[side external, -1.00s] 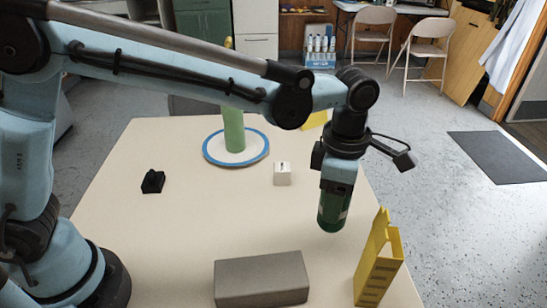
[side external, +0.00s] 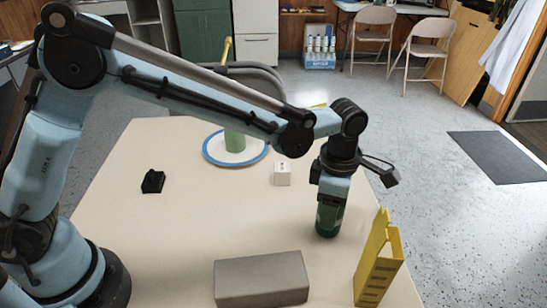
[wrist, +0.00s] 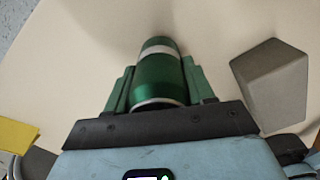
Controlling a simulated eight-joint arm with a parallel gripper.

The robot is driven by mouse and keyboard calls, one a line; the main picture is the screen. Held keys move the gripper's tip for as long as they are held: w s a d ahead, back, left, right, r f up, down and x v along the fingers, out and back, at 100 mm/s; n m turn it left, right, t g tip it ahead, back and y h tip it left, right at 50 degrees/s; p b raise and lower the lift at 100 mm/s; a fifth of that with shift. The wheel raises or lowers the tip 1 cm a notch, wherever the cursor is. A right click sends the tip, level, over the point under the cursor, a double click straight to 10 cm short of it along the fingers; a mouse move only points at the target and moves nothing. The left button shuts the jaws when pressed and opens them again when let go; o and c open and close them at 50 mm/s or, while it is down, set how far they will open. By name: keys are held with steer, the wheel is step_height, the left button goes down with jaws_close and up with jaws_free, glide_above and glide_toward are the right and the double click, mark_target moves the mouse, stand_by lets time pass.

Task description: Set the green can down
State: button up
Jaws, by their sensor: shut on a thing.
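The green can (side external: 328,219) is upright between the jaws of my gripper (side external: 331,206), over the right part of the table. In the side external view I cannot tell for sure whether its base touches the tabletop. In the wrist view the green can (wrist: 159,75) sits between the two green fingers of my gripper (wrist: 160,85), which are shut on it. The fingers hide part of its sides.
A grey block (side external: 261,279) lies at the front, and a yellow holder (side external: 379,262) stands right of it. A white cube (side external: 282,175), a small black object (side external: 153,181) and a blue-rimmed disc (side external: 211,156) with a green cylinder (side external: 234,140) are farther back. The table (side external: 220,215) is clear mid-left.

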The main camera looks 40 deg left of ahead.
steer(key=o, duration=1)
steer(key=shift+f, duration=0.1)
